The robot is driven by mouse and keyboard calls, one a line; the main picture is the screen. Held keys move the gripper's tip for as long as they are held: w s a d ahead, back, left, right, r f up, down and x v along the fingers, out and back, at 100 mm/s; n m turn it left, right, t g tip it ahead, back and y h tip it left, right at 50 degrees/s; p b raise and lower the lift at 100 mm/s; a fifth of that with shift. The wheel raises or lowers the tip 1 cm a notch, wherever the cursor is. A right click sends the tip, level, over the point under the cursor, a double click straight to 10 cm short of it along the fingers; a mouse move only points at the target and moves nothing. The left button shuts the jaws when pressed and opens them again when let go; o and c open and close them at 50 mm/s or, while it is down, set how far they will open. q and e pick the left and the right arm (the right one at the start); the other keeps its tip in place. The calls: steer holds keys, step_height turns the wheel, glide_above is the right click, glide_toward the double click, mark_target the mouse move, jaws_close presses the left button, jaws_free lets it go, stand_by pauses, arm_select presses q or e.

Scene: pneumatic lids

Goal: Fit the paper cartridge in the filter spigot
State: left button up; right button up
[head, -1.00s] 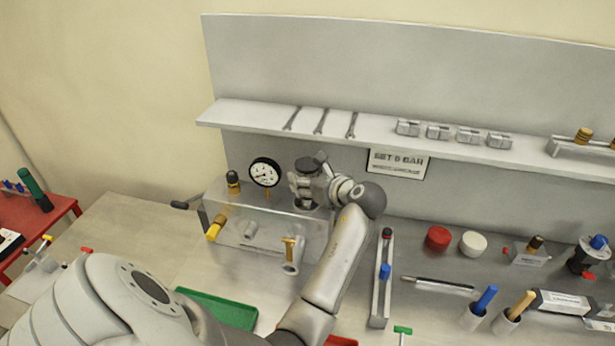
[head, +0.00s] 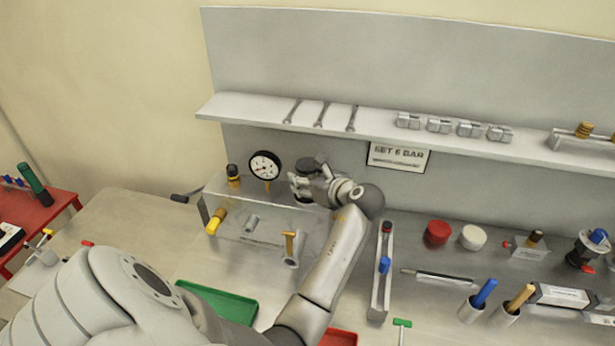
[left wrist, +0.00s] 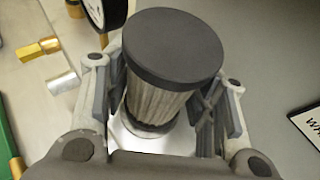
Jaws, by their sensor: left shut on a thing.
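The paper cartridge (left wrist: 160,95) is a pleated pale cylinder with a wide dark cap and a dark lower rim. In the left wrist view it stands between the fingers of my left gripper (left wrist: 160,108), which is shut on it. In the head view my left gripper (head: 310,186) holds it over the right end of the grey metal block, with the dark cap facing up. The filter spigot is hidden behind the cartridge, gripper and arm. I cannot tell whether the cartridge touches it. My right gripper is not in view.
A round gauge (head: 265,165) and a dark-topped brass fitting (head: 233,175) stand left of the gripper. The metal block (head: 262,232) carries a yellow knob (head: 216,222). The shelf (head: 258,109) and sign (head: 398,156) are behind. A green tray (head: 222,301) lies in front.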

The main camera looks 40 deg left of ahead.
arm_select(q)
steer(key=shift+f, duration=0.4)
steer(key=o, duration=1.1)
steer(key=v, duration=0.7)
steer(key=shift+s+d, duration=0.1)
steer(key=shift+d, duration=0.2)
